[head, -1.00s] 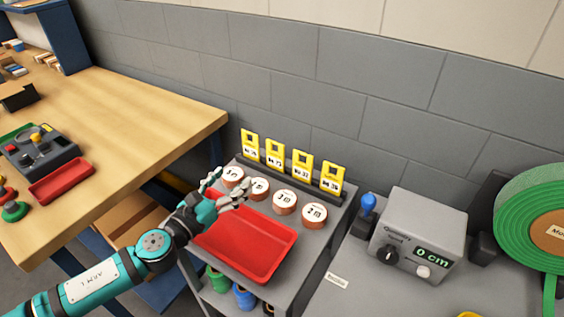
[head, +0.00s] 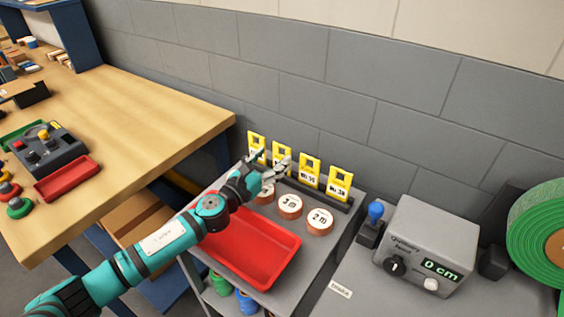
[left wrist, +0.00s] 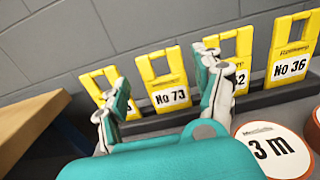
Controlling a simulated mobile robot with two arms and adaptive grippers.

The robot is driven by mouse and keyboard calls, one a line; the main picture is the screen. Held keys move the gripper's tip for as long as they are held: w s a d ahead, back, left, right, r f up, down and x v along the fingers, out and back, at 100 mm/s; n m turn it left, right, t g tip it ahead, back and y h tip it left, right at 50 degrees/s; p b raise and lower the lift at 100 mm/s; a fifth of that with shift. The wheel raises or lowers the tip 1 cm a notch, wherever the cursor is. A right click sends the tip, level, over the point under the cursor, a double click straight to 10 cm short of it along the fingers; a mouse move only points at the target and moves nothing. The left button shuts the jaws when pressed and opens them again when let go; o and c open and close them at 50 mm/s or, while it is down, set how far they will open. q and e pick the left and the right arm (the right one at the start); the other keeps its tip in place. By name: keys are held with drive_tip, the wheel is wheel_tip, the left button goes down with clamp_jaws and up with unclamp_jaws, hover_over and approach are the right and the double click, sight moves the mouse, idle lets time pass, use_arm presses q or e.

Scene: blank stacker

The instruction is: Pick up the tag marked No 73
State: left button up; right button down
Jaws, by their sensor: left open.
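The yellow tag marked No 73 (left wrist: 171,80) stands upright in a dark rack, second from the left. It also shows in the head view (head: 282,151), partly covered by my gripper. My left gripper (head: 270,163) is open and empty, close in front of it. In the left wrist view, the gripper's fingers (left wrist: 163,80) stand on either side of the No 73 tag. I cannot tell how much gap is left in depth. My right gripper is not in view.
The No 36 tag (left wrist: 292,50) and two other yellow tags, partly hidden by my fingers, share the rack (head: 318,193). Round labelled discs (head: 290,206) and a red tray (head: 258,250) lie on the grey cart before it. A grey device (head: 425,245) stands at right. A brick wall is behind.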

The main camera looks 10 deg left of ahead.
sight(281, 147)
use_arm(q)
drive_tip(key=x, duration=0.5)
drive_tip(key=shift+w+d, duration=0.1)
drive_tip(key=shift+w, duration=0.05)
drive_tip(key=shift+r, duration=0.1)
drive_tip(key=c, duration=0.9)
drive_tip(key=shift+o, duration=0.2)
drive_tip(key=shift+r, duration=0.15)
